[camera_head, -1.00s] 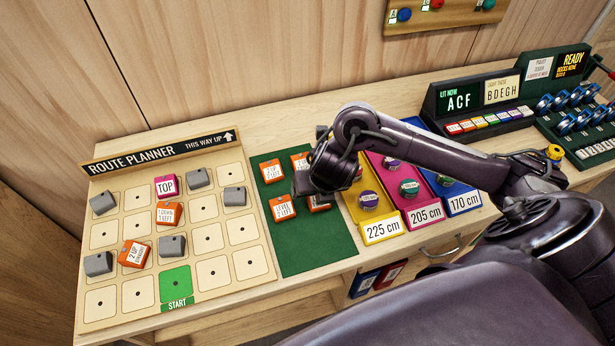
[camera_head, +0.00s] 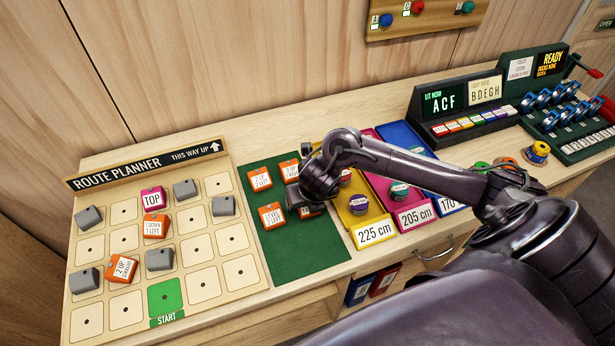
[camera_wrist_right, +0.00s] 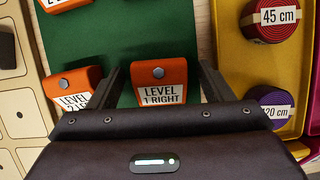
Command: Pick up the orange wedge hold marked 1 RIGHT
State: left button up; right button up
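The orange wedge hold marked LEVEL 1 RIGHT (camera_wrist_right: 160,80) rests on the green mat (camera_wrist_right: 120,35), with a grey bolt head above its label. In the head view this hold (camera_head: 311,211) is mostly hidden behind my right gripper, at the mat's right side. My right gripper (camera_wrist_right: 158,75) is open, with one dark finger on each side of the hold and a gap on both sides. I cannot tell how low the fingertips reach. In the head view the right gripper (camera_head: 306,201) hangs over the mat. My left gripper is not in view.
Another orange hold (camera_wrist_right: 74,90) stands just left of the left finger. More orange holds (camera_head: 260,179) sit further back on the mat. A yellow tray (camera_head: 357,218) with tape rolls lies close right. The route planner board (camera_head: 160,240) is left. The mat's front is clear.

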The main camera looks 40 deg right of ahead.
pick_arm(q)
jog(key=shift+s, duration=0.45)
pick_arm(e)
jog(key=c, duration=1)
